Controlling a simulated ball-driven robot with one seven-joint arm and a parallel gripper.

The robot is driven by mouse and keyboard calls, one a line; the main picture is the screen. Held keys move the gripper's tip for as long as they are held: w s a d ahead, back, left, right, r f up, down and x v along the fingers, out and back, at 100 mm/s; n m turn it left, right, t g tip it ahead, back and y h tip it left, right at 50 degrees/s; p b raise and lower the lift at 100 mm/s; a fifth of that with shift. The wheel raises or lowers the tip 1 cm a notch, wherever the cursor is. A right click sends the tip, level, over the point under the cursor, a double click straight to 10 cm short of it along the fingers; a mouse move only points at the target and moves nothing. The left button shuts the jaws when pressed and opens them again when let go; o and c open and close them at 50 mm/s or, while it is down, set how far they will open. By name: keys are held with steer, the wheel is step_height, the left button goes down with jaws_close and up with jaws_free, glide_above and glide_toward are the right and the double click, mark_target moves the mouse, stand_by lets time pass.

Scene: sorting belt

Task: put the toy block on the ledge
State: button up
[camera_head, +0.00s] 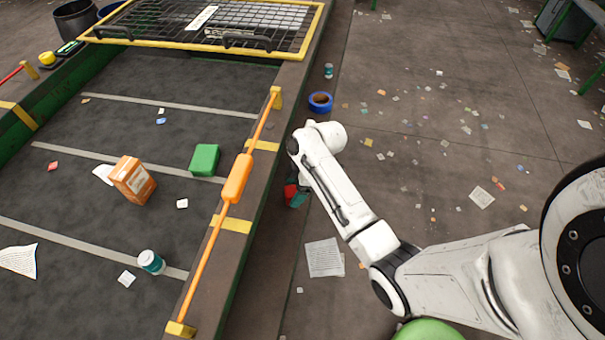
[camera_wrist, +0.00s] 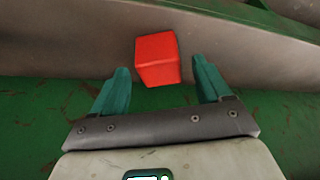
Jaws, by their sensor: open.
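A red block (camera_wrist: 157,58) shows in the wrist view, against a grey-brown surface (camera_wrist: 60,45) beside green panels. My gripper (camera_wrist: 160,68) has its two teal fingers spread apart, one on each side of the block's lower part as pictured; I see a gap on both sides. In the head view my gripper (camera_head: 297,197) is partly hidden by my arm, beside the belt's right frame, with a bit of red (camera_head: 290,190) at it. A green block (camera_head: 205,160) lies on the belt. I cannot tell which surface is the ledge or what supports the red block.
The dark belt (camera_head: 100,240) holds an orange box (camera_head: 133,180), a teal-and-white jar (camera_head: 151,262) and paper scraps. An orange bar (camera_head: 237,178) runs along its right frame. Blue tape (camera_head: 320,102) and a small can (camera_head: 328,71) are right of the frame. Paper litters the open floor.

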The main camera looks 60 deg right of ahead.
steer(key=v, duration=1)
steer(key=s+a+f+m+g, duration=0.1)
steer(key=s+a+f+m, duration=0.15)
steer(key=a, duration=0.35)
steer(key=s+a+f+m, duration=0.1)
steer(key=s+a+m, duration=0.15)
steer(key=a, duration=0.45)
steer(key=s+a+m+g+h, duration=0.1)
steer(key=s+a+m+h, duration=0.2)
steer(key=s, duration=0.9)
steer(key=shift+a+r+m, duration=0.2)
steer(key=shift+m, duration=0.2)
